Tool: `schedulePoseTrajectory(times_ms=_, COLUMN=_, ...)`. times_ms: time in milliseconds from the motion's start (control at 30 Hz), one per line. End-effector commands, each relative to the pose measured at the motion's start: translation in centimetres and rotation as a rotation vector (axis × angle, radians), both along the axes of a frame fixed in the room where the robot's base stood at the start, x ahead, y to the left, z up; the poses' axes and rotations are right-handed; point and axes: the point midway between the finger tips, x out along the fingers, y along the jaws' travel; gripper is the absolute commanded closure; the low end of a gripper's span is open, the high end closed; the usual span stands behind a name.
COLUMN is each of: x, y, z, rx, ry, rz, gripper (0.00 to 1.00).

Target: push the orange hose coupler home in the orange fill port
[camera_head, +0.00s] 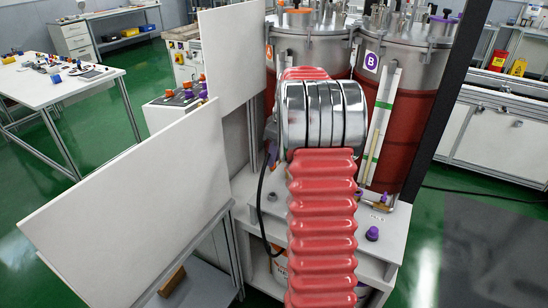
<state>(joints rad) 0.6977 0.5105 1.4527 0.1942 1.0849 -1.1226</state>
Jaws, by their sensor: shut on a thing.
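My arm, with red ribbed sleeves and a chrome joint, rises up the middle of the view toward the tanks. My gripper is not in view; the arm hides whatever is beyond the chrome joint. An orange ring-shaped fitting (298,10) sits on the lid of the left steel tank (312,52), marked with an orange A label. It looks like the orange fill port, but it is small and cut close by the top edge. I cannot make out the orange hose coupler.
The right tank (412,60), marked B, has a purple fitting (443,18) on its lid. A black hose (260,195) loops down left of my arm. White panels (232,55) stand to the left. A purple cap (372,234) is on the white stand. Green floor lies open at left.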

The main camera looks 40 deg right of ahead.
Motion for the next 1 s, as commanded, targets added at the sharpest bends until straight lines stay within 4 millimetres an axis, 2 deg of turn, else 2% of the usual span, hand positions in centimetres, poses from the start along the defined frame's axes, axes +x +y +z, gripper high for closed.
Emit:
schedulePoseTrajectory(times_ms=133, x=-0.2, y=-0.2, z=-0.4, rx=0.004, ry=0.004, rz=-0.004, gripper=1.0)
schedulePoseTrajectory(times_ms=267, x=-0.3, y=-0.7, z=-1.8, rx=0.016, ry=0.018, rz=-0.012, gripper=1.0)
schedulePoseTrajectory(times_ms=367, x=0.0, y=-1.9, z=-2.8, rx=0.017, ry=0.023, rz=-0.021, gripper=1.0)
schedulePoseTrajectory(times_ms=600, x=1.8, y=-6.6, z=-4.5, rx=0.006, ry=0.026, rz=-0.123, gripper=1.0)
schedulePoseTrajectory(times_ms=833, x=3.6, y=-11.1, z=-4.4, rx=-0.006, ry=0.015, rz=-0.31, gripper=1.0)
schedulePoseTrajectory(times_ms=1000, x=4.6, y=-12.9, z=-2.5, rx=-0.014, ry=-0.006, rz=-0.445, gripper=1.0)
